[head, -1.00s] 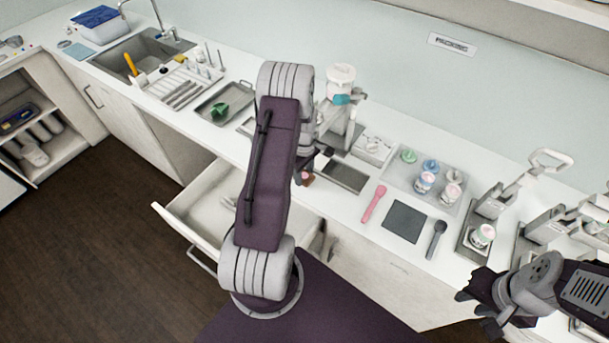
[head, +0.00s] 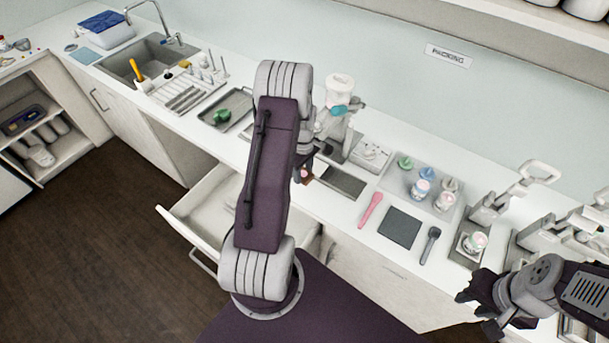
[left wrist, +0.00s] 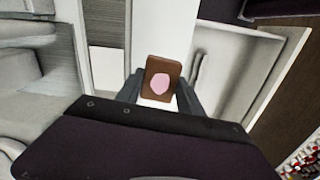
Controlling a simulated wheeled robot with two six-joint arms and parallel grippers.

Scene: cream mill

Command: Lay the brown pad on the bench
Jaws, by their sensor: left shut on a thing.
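The brown pad (left wrist: 161,88), a small brown block with a pink oval on its face, is between the fingers of my left gripper (left wrist: 160,95) in the left wrist view. The fingers are shut on its sides. In the head view, my left gripper (head: 303,170) is over the front part of the white bench (head: 342,207), mostly hidden behind my arm. A bit of the brown pad (head: 305,174) shows there. I cannot tell if it touches the bench. My right gripper (head: 477,305) is empty at the lower right, its fingers apart, in front of the bench edge.
An open drawer (head: 190,226) juts out below the bench, left of my arm. A pink spatula (head: 371,210), a dark square mat (head: 400,227) and a dark spoon (head: 429,244) lie to the right. A tray (head: 399,187) of cups stands behind them.

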